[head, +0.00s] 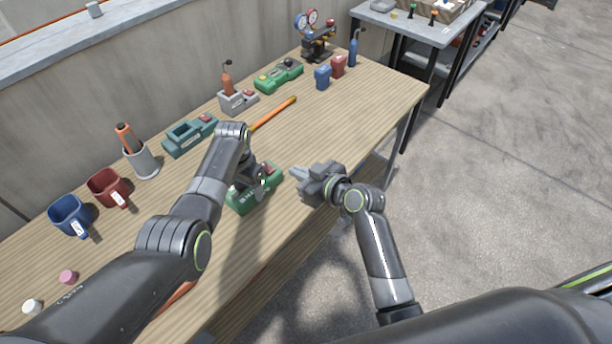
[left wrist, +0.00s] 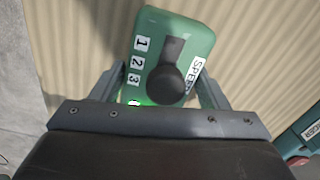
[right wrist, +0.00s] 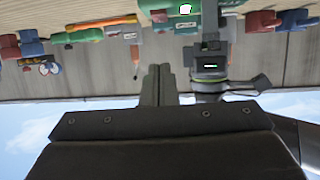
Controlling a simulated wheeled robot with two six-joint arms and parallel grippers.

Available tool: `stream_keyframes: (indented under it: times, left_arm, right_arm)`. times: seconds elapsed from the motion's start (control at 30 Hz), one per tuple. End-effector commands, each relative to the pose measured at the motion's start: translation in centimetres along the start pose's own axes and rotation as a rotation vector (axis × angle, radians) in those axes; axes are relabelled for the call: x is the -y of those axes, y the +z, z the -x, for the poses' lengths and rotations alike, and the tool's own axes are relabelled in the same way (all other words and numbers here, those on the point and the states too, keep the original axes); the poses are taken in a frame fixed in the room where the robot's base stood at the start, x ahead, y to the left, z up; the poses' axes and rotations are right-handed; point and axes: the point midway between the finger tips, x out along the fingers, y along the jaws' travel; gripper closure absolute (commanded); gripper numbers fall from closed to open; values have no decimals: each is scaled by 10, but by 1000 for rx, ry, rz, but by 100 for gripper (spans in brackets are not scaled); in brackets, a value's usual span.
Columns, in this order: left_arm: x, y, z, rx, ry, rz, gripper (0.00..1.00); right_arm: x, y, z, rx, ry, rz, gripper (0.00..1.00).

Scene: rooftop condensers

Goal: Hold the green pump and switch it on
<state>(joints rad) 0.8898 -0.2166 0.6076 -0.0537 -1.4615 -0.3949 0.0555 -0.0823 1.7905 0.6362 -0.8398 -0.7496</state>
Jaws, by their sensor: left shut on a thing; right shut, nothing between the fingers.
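The green pump (head: 240,203) stands on the wooden bench near its front edge. My left gripper (head: 256,178) is shut on it from above and hides part of it. In the left wrist view the pump (left wrist: 152,40) sits between the fingers (left wrist: 165,88), with a black knob (left wrist: 166,84), the labels 1, 2, 3 and SPEED, and a bright green spot (left wrist: 135,103) at its edge. My right gripper (head: 295,174) is shut and empty, a short way right of the pump. Its closed fingers (right wrist: 158,85) also show in the right wrist view.
Behind the pump are an orange bar (head: 273,114), a teal tool (head: 190,134), a grey block with an orange-handled tool (head: 238,101) and another green device (head: 278,77). A red mug (head: 107,188) and a blue mug (head: 68,215) stand left.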

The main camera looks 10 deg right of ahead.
Motion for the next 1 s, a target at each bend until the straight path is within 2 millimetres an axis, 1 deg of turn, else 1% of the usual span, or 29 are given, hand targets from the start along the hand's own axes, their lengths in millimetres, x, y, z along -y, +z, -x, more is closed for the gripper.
stream_keyframes:
  times: [0.03, 0.1, 0.2, 0.63, 0.67, 0.83, 1.0]
  left_arm:
    - [0, 0, 0, 0, -1, 0, 74]
    - [0, 0, 0, 0, -1, 0, 74]
    - [0, 0, 0, 0, -1, 0, 74]
    - [0, 0, 0, 0, -1, 0, 74]
    - [0, 0, 0, 0, -1, 0, 29]
    - [0, 0, 0, 0, -1, 0, 7]
    - [0, 0, 0, 0, 0, 0, 6]
  right_arm:
    - [0, 3, 7, 1, 1, -1, 100]
    - [0, 4, 13, 1, 0, 0, 100]
    - [0, 5, 19, 1, 0, 1, 100]
    - [0, 5, 21, 0, 0, 0, 100]
    - [0, 5, 21, 0, -1, 0, 100]
    - [0, 5, 21, 0, -1, 0, 100]
    - [0, 5, 20, 0, -1, 0, 100]
